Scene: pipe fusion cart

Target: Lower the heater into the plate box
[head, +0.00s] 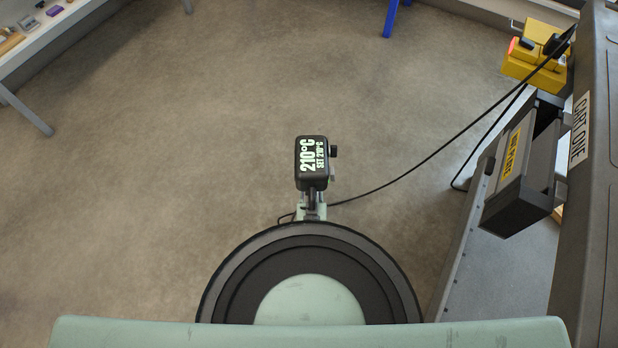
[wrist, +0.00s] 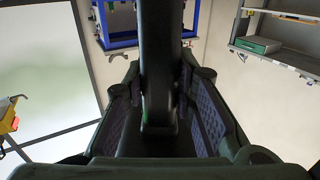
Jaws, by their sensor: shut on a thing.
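The heater (head: 311,178) is a black box with a display reading 210°C, set 210°C. In the head view it is over open floor, left of the cart, with a black cable running from it. My gripper (wrist: 160,118) is shut on the heater's dark upright handle (wrist: 159,70), between purple-lined pads. In the head view my wrist hides most of the gripper and the heater's lower part. The plate box (head: 520,165), dark grey with a yellow label, hangs on the cart's side. The heater is apart from it.
The grey cart (head: 588,220), marked CART ONE, stands along the right edge. A yellow unit (head: 540,55) sits at the upper right, near the cable's far end. A bench (head: 50,45) is at the upper left. The floor between is clear.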

